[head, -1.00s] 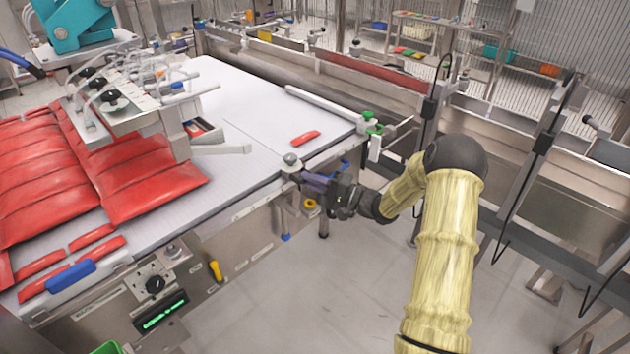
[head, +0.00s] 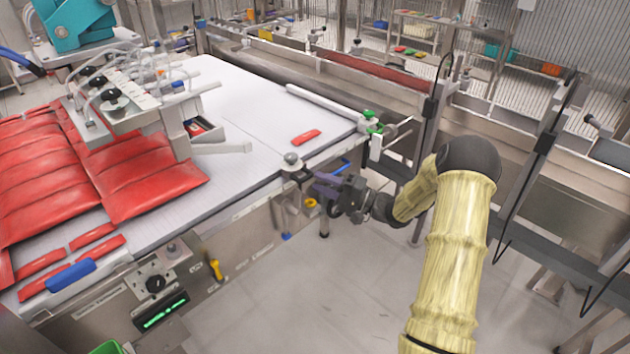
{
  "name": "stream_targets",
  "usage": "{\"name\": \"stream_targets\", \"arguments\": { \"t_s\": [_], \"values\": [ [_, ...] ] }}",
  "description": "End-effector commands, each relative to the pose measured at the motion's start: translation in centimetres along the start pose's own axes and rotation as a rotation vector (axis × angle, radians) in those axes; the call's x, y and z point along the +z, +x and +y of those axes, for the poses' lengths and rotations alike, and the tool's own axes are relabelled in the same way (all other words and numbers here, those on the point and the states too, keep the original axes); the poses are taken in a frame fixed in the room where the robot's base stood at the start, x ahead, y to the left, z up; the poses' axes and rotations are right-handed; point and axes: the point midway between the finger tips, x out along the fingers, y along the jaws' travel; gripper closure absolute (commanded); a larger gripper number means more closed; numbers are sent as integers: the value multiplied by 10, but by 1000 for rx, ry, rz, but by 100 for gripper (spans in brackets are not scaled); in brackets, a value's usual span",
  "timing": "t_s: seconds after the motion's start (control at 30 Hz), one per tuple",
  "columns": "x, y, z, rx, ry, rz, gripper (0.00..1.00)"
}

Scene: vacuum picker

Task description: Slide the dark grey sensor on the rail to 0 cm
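A small dark block (head: 298,176) sits at the table's near edge under a round grey knob (head: 291,158); it appears to be the dark grey sensor, but it is small. The rail (head: 245,209) seems to be the pale strip along that edge; its scale marks are unreadable here. My gripper (head: 320,185) is just right of the block, its purplish fingers pointing left at it. I cannot tell whether the fingers touch the block or how far apart they are.
The white table (head: 240,95) carries red bags (head: 150,185) at left and a small red piece (head: 306,137) near the edge. A green-capped fitting (head: 371,124) stands at the table's right corner. A blue handle (head: 340,167) is close behind my gripper. Open floor lies in front.

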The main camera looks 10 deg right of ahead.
Motion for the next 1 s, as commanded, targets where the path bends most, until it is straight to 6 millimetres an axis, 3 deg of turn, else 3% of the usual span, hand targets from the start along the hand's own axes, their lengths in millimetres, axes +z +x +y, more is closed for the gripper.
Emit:
{"name": "stream_targets", "arguments": {
  "t_s": [0.6, 0.8, 1.0],
  "values": [
    [-1, -123, 0, 2, -1, 4, 66],
    [0, -142, 0, 2, 0, 2, 66],
    [0, -143, 0, 1, 0, 1, 66]
  ]
}}
